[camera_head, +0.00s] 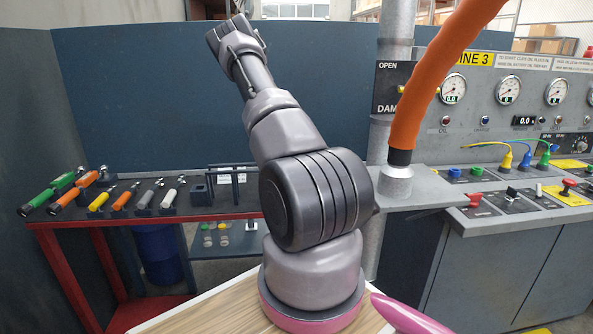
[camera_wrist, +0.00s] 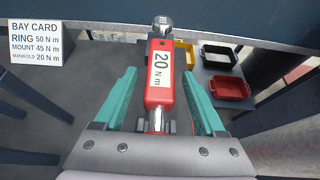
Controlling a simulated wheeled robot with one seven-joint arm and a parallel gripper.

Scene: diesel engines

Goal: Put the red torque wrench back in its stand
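The red torque wrench (camera_wrist: 159,75), labelled 20 N m, is in the wrist view, with a round metal head at the top and a shiny shaft toward me. It lies between the two teal fingers of my gripper (camera_wrist: 159,90). A gap shows on each side of it, so the fingers look open around it. Small dark pieces flank its shaft; I cannot tell whether they belong to a holder.
A red-framed bench (camera_head: 120,221) at left carries several coloured tools and a dark holder (camera_head: 200,190). A blue drum (camera_head: 158,255) stands below. A control console (camera_head: 510,225) and orange hose (camera_head: 430,75) are at right. The wrist view shows a bay card (camera_wrist: 36,43) and a red bin (camera_wrist: 231,88).

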